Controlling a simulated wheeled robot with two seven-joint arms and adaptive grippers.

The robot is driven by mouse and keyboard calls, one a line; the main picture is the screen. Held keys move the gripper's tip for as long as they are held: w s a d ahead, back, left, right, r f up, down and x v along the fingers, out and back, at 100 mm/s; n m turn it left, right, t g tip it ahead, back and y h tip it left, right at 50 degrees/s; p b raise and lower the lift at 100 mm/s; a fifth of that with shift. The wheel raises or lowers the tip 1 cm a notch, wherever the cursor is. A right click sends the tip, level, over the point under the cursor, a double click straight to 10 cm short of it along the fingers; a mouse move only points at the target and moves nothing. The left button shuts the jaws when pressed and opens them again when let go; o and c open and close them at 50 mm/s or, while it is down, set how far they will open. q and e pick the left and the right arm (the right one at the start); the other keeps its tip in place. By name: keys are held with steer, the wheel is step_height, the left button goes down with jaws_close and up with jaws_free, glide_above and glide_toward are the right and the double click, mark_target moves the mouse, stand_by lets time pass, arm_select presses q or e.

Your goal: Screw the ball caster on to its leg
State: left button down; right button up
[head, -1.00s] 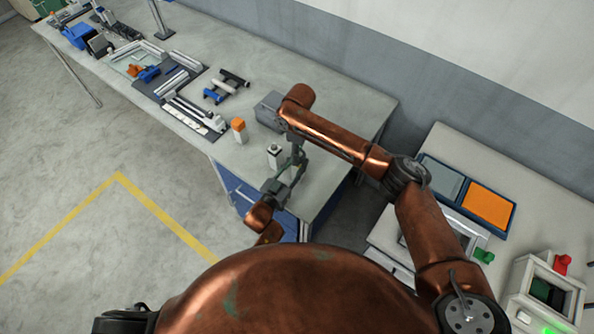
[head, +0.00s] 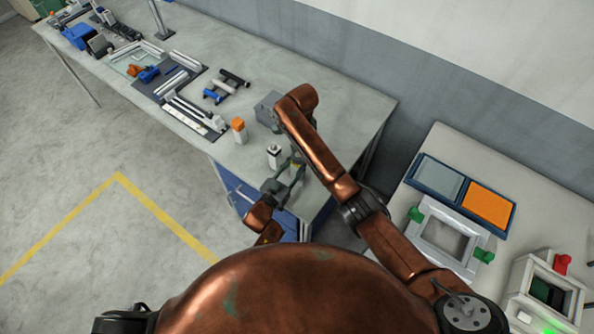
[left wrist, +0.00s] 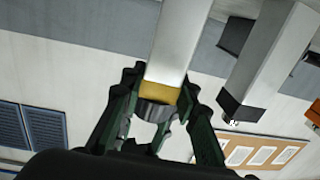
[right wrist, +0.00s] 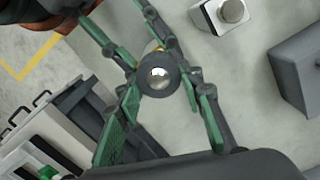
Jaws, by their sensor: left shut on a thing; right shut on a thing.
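In the left wrist view a white leg (left wrist: 185,45) with a yellow band at its end runs down between the fingers of my left gripper (left wrist: 160,88), which is shut on it. The dark ball caster (right wrist: 160,88) faces the right wrist camera, with its shiny ball in the middle. My right gripper (right wrist: 160,76) is shut on the caster from both sides. The caster is at the leg's banded end; whether its thread is seated is hidden. In the head view both grippers meet at the near table corner, left (head: 282,186) and right (head: 296,158).
A white post with a dark top (head: 274,155) stands close beside the grippers. An orange-topped block (head: 239,130) and a grey box (head: 267,110) are near too. Blue-handled and dark parts lie farther left. A second table with trays (head: 442,180) is at right.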

arm_select(q)
steer(key=shift+a+f, duration=0.1)
steer(key=shift+f, duration=0.2)
arm_select(e)
steer(key=o, duration=1.4)
steer(key=shift+c, duration=0.2)
steer(key=shift+r, duration=0.1)
arm_select(q)
steer(key=shift+s, duration=0.1)
arm_select(e)
steer(key=r, duration=0.3)
steer(key=shift+w+r, duration=0.35)
steer(key=shift+s+d+r, duration=0.15)
steer(key=shift+d+r, duration=0.05)
steer(key=shift+r, duration=0.4)
step_height(320, 180, up, 7)
steer(key=shift+a, duration=0.15)
arm_select(q)
steer(key=c, duration=1.9)
jaws_free()
steer(key=o, duration=0.5)
steer(key=shift+r, duration=0.2)
